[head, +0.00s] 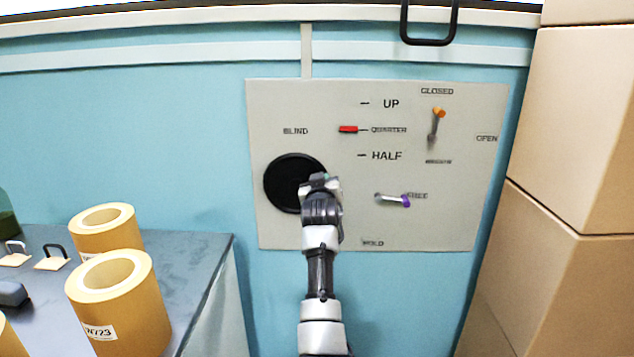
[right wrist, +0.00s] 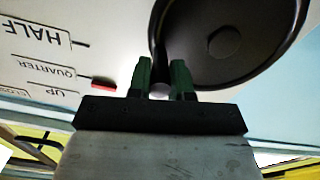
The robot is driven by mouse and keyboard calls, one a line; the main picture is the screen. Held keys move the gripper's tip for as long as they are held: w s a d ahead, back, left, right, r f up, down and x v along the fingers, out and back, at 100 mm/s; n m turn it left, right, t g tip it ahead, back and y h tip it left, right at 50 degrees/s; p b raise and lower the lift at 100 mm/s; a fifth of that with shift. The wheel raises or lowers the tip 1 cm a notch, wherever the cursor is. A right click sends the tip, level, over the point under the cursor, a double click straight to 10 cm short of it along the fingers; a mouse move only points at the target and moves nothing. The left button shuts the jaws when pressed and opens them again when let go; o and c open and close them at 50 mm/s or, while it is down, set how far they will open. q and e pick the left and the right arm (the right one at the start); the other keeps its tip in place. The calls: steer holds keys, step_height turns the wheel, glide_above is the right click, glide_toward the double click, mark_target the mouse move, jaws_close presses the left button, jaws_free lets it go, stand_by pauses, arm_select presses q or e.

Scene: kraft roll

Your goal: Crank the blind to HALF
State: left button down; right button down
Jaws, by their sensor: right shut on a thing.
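The black round crank wheel (head: 284,183) sits on a grey panel (head: 275,105), under the word BLIND. A red pointer (head: 348,129) on the blind scale stands at QUARTER, between UP and HALF. My right gripper (head: 321,183) is at the wheel's right edge. In the right wrist view, its green fingers (right wrist: 167,80) are shut on the crank's handle (right wrist: 159,89), at the rim of the wheel (right wrist: 222,45). The gripper hides the handle in the head view. My left gripper is not in view.
An orange-tipped lever (head: 437,124) points up to CLOSED. A purple-tipped lever (head: 392,200) points right to FREE, close to my right gripper. Cardboard boxes (head: 575,120) stack at right. Kraft rolls (head: 112,290) stand on a dark table (head: 195,262) at left.

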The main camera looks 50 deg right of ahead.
steer(key=shift+s+d+f+m, duration=0.2)
steer(key=shift+f+m, duration=0.45)
steer(key=shift+m, duration=0.25)
steer(key=c, duration=1)
jaws_free()
steer(key=shift+d, duration=0.1)
steer(key=shift+c, duration=0.2)
steer(key=b+v, duration=0.2)
steer(key=v, duration=0.9)
